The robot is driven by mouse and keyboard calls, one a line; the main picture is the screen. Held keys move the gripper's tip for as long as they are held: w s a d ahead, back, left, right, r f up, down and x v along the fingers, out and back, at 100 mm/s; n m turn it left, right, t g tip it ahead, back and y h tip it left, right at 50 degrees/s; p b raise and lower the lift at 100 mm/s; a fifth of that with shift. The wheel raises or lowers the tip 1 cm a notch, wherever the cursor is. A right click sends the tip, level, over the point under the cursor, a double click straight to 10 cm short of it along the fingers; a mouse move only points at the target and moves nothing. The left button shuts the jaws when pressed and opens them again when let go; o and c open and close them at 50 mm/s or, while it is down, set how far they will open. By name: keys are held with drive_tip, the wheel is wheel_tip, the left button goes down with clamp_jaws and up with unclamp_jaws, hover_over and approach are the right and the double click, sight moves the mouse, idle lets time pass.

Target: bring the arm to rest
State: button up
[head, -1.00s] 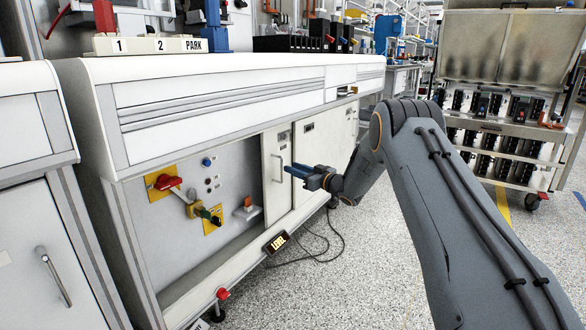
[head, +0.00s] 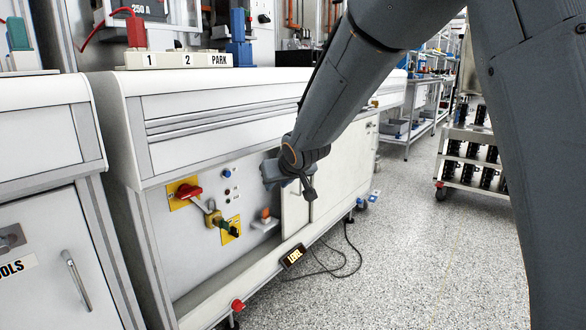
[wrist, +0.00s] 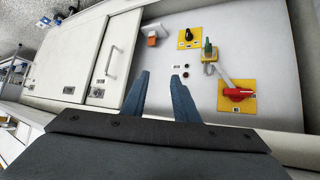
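My arm (head: 345,85) reaches down from the upper right of the head view, its forearm slanting to the lower left. My gripper (head: 272,174) is in front of the cabinet's recessed control panel (head: 190,262), at its right side; its fingers are mostly hidden there. In the wrist view my gripper (wrist: 160,82) shows two blue fingers standing apart with nothing between them. They point at the panel, with a red rotary handle (wrist: 238,94), a green-tipped part (wrist: 208,48), a black knob (wrist: 188,36) and an orange-tipped part (wrist: 152,38) beyond them.
The white bench top (head: 260,83) overhangs the panel. A strip marked 1, 2 and PARK (head: 180,60) stands on it. A wheeled rack (head: 470,165) stands right; open floor lies between.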

drive_tip(key=s+d+f+n+g+h, duration=0.15)
drive_tip(key=s+g, duration=0.35)
drive_tip(key=s, duration=1.8)
drive_tip(key=s+d+f+g, duration=0.2)
drive_tip(key=s+g, duration=0.3)
drive_tip(key=s, duration=1.9)
drive_tip(key=d+r+m+h+p, duration=0.1)
drive_tip(key=d+r+m+p, duration=0.2)
drive_tip(key=d+r+p, duration=0.7)
drive_tip(key=d+r+m+h+p, duration=0.1)
drive_tip(key=d+r+m+p, duration=0.2)
drive_tip(key=d+r+p, duration=0.7)
wheel_tip(320, 180, up, 7)
drive_tip(key=p, duration=1.6)
drive_tip(key=shift+w+t, duration=0.3)
drive_tip(key=shift+w, duration=0.1)
